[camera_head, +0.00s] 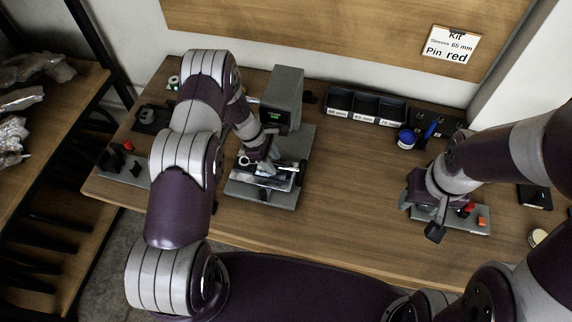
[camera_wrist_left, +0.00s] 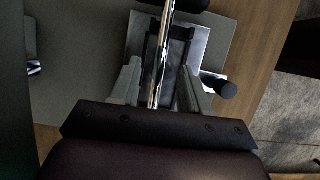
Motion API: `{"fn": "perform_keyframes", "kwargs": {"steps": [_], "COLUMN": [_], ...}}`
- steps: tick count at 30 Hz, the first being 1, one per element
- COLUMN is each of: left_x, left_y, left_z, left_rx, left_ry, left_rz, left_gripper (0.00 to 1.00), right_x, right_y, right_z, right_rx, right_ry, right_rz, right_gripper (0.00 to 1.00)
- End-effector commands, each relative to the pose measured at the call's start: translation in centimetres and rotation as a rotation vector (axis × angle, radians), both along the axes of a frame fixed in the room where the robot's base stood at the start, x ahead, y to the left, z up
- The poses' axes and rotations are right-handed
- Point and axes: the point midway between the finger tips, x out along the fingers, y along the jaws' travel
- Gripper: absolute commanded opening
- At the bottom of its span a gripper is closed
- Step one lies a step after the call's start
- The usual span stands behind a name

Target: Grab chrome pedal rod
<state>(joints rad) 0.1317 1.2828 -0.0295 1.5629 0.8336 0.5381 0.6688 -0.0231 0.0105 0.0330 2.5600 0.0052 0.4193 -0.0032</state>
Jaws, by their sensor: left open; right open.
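The chrome pedal rod (camera_wrist_left: 162,50) shows in the left wrist view as a shiny bar running up the middle, over a metal plate and dark slotted fixture. My left gripper (camera_wrist_left: 160,80) is open, with one finger on each side of the rod; whether either touches it I cannot tell. In the head view my left gripper (camera_head: 268,172) is low over the front of the grey machine (camera_head: 283,97), and my arm hides part of it. My right gripper (camera_head: 434,212) is over a grey tray on the right; its fingers are hard to make out.
Black labelled bins (camera_head: 366,105) stand at the back. A blue-lidded jar (camera_head: 405,139) is to their right. Red and orange pieces (camera_head: 482,221) lie on the grey tray by my right gripper. A black knob (camera_wrist_left: 226,89) sits right of the rod. The table middle is clear.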

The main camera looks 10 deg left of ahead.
Motion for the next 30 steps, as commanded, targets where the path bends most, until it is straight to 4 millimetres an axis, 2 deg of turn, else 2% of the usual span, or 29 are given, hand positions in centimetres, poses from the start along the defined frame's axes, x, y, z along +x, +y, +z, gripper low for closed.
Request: {"fn": "perform_keyframes", "kwargs": {"steps": [4, 10, 14, 15, 26, 30], "left_x": [0.0, 0.0, 0.0, 0.0, 0.0, 0.0], "left_y": [-0.6, -0.7, -0.7, -0.6, -0.6, -0.6], "left_z": [-1.4, -1.6, -1.6, -1.6, -1.6, -1.0], "left_rx": [0.000, 0.000, 0.000, 0.000, 0.001, 0.001], "left_ry": [-0.001, -0.002, -0.002, -0.002, -0.001, -0.002], "left_rz": [-0.002, -0.001, -0.001, -0.001, -0.002, -0.003], "left_gripper": [0.46, 0.46, 0.03, 0.00, 0.00, 0.00], "right_x": [0.0, 0.0, 0.0, 0.0, 0.0, 0.0], "right_y": [0.0, 0.0, 0.0, 0.0, 0.0, 0.0], "right_z": [0.6, 0.5, 0.5, 0.5, 0.5, 0.0], "right_rx": [0.000, 0.000, 0.000, 0.000, 0.000, 0.000], "right_ry": [0.001, 0.001, 0.001, 0.001, 0.001, 0.001], "right_rz": [0.000, 0.000, 0.000, 0.000, 0.000, 0.000], "right_gripper": [0.50, 0.50, 0.50, 0.50, 0.50, 0.50]}}
